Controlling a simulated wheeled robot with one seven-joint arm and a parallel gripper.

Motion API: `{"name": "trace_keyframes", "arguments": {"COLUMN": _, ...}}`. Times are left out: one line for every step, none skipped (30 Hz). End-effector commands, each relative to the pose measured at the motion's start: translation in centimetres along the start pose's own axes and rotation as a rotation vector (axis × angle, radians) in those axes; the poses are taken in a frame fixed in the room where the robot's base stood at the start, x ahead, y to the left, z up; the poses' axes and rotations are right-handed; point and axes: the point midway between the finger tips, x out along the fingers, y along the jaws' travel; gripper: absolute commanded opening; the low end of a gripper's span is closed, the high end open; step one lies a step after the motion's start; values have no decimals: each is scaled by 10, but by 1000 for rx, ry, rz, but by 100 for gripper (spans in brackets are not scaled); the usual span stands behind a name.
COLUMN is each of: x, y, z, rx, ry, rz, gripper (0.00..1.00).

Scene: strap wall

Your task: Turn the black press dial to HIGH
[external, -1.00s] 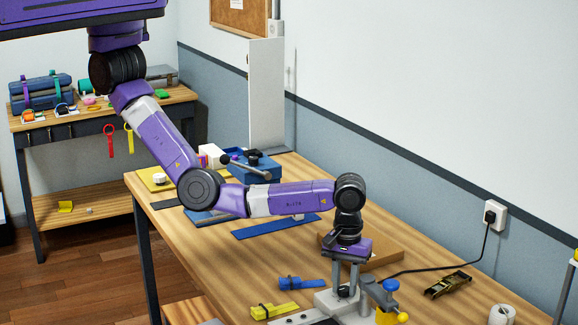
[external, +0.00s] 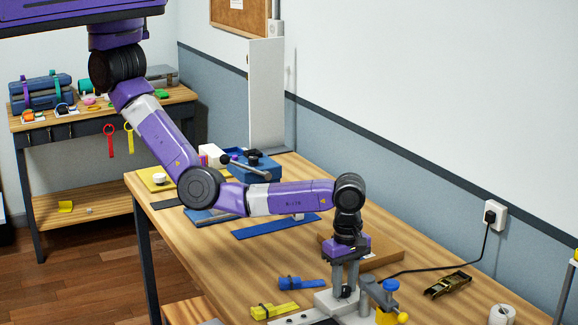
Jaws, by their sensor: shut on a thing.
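The black press dial (external: 346,292) sits on a light grey press block (external: 330,302) at the front of the wooden table. My gripper (external: 346,286) points straight down over it, with its grey fingers closed on either side of the dial. The fingers hide much of the dial, and its pointer and any HIGH marking are too small to read.
A post with a blue knob (external: 391,285) and a yellow part stands just right of the press. Blue (external: 300,283) and yellow (external: 275,311) strap pieces lie to its left. A brown board (external: 385,258) is behind, and a dark buckle (external: 448,284) lies right.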

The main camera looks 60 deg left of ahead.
Motion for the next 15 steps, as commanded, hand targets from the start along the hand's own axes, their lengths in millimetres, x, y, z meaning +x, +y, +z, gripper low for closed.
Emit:
{"name": "trace_keyframes", "arguments": {"x": -2, "y": 2, "z": -1, "rx": -45, "ry": 0, "rz": 3, "gripper": 0}}
{"name": "trace_keyframes", "arguments": {"x": -2, "y": 2, "z": -1, "rx": -70, "ry": 0, "rz": 3, "gripper": 0}}
{"name": "trace_keyframes", "arguments": {"x": -2, "y": 2, "z": -1, "rx": -103, "ry": 0, "rz": 3, "gripper": 0}}
{"name": "trace_keyframes", "arguments": {"x": -2, "y": 2, "z": -1, "rx": -126, "ry": 0, "rz": 3, "gripper": 0}}
{"name": "trace_keyframes", "arguments": {"x": -2, "y": 2, "z": -1, "rx": -148, "ry": 0, "rz": 3, "gripper": 0}}
{"name": "trace_keyframes", "arguments": {"x": -2, "y": 2, "z": -1, "rx": -177, "ry": 0, "rz": 3, "gripper": 0}}
{"name": "trace_keyframes", "arguments": {"x": -2, "y": 2, "z": -1, "rx": -198, "ry": 0, "rz": 3, "gripper": 0}}
{"name": "trace_keyframes", "arguments": {"x": -2, "y": 2, "z": -1, "rx": -217, "ry": 0, "rz": 3, "gripper": 0}}
{"name": "trace_keyframes", "arguments": {"x": -2, "y": 2, "z": -1, "rx": -241, "ry": 0, "rz": 3, "gripper": 0}}
{"name": "trace_keyframes", "arguments": {"x": -2, "y": 1, "z": -1, "rx": -259, "ry": 0, "rz": 2, "gripper": 0}}
{"name": "trace_keyframes", "arguments": {"x": -2, "y": 1, "z": -1, "rx": -274, "ry": 0, "rz": 2, "gripper": 0}}
{"name": "trace_keyframes", "arguments": {"x": -2, "y": 1, "z": -1, "rx": -294, "ry": 0, "rz": 2, "gripper": 0}}
{"name": "trace_keyframes", "arguments": {"x": -2, "y": 1, "z": -1, "rx": -306, "ry": 0, "rz": 2, "gripper": 0}}
{"name": "trace_keyframes", "arguments": {"x": -2, "y": 1, "z": -1, "rx": -319, "ry": 0, "rz": 2, "gripper": 0}}
{"name": "trace_keyframes", "arguments": {"x": -2, "y": 1, "z": -1, "rx": -333, "ry": 0, "rz": 2, "gripper": 0}}
